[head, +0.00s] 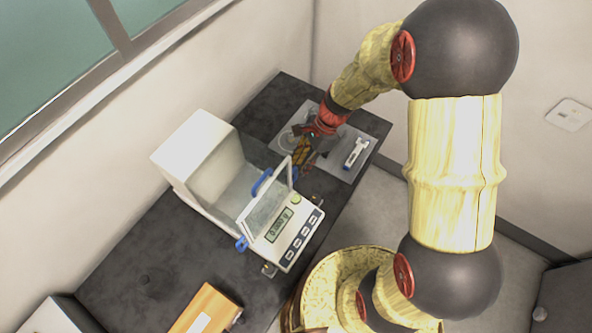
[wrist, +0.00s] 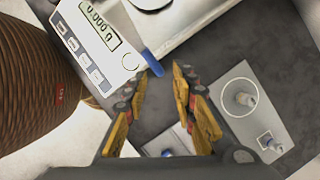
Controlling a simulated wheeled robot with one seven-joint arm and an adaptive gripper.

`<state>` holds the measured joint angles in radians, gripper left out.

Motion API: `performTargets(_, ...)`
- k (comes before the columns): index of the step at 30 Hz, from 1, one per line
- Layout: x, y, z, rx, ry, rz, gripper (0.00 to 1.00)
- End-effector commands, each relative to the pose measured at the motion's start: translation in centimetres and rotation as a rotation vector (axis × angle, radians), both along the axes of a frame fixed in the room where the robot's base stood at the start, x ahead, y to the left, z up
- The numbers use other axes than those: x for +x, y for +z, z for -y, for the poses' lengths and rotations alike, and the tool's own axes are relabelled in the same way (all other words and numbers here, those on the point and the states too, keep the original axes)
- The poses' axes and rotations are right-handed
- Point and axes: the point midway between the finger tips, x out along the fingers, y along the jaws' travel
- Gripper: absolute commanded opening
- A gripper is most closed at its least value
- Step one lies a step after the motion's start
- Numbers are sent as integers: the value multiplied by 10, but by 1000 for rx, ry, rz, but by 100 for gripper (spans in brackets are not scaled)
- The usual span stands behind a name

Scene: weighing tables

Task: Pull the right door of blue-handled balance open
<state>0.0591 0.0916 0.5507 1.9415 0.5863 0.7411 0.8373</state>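The balance (head: 207,157) is a white housing with a glass chamber, a display and a button panel, and stands on the dark table. Blue handles show at its front left (head: 241,243), on top (head: 262,182) and on its right side (head: 294,173). The right door's blue handle also shows in the wrist view (wrist: 152,62). My gripper (head: 302,157) is at the balance's right side. In the wrist view its fingers (wrist: 161,72) are apart, with the handle at or just beyond the gap between the tips; contact cannot be told. How far the right door is open is unclear.
An orange-brown box (head: 205,308) lies at the front of the table (head: 150,255). A wall with a window runs along the left.

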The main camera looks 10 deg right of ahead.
Motion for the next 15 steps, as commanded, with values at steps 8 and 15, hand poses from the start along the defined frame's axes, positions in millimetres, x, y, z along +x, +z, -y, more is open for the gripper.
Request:
performTargets(8, -3, -34, -14, 0, 2, -1, 27)
performTargets(15, -3, -39, -16, -1, 2, 1, 27)
